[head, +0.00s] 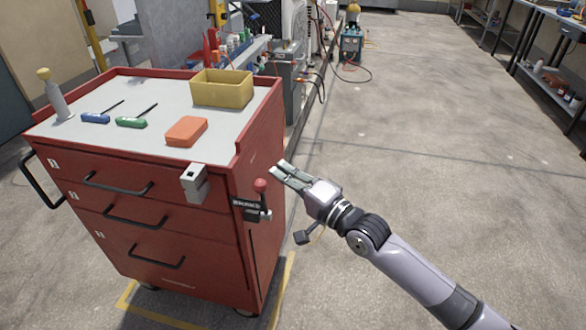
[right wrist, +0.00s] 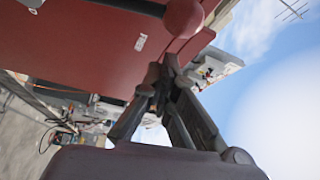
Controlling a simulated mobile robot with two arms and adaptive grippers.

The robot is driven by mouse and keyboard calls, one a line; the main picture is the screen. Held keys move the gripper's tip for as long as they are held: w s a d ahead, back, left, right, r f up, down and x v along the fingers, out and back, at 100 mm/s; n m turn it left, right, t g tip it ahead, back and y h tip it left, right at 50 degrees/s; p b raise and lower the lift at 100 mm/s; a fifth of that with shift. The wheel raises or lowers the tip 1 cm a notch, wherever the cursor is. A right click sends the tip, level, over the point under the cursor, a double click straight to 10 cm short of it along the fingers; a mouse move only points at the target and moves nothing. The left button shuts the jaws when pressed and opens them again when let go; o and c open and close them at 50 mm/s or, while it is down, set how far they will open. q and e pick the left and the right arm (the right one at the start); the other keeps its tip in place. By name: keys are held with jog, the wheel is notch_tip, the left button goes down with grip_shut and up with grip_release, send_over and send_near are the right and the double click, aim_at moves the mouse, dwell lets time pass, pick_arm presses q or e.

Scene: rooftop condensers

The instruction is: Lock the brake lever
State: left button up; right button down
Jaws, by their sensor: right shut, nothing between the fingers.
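The brake lever has a red ball knob (head: 261,185) on a short stem and stands roughly upright. It sits on the right side of the red tool cart (head: 263,140), by a black plate marked BRAKE (head: 246,204). My right gripper (head: 280,170) is shut and empty, its fingertips close to the knob, to its upper right in the head view. In the right wrist view the red knob (right wrist: 184,17) shows just beyond the shut fingertips (right wrist: 160,78), with a gap visible. My left gripper is not in view.
The cart top carries a yellow bin (head: 222,88), an orange block (head: 187,131), two screwdrivers and a grey bottle (head: 56,98). A small grey box (head: 195,183) is on the cart's front corner. The floor right of the cart is open; shelving (head: 540,70) stands far right.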

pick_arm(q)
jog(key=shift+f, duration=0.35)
pick_arm(e)
jog(key=shift+s+a+f, duration=0.15)
jog(key=shift+s+a, duration=0.25)
jog(key=shift+s, duration=0.25)
jog(key=shift+s, duration=0.15)
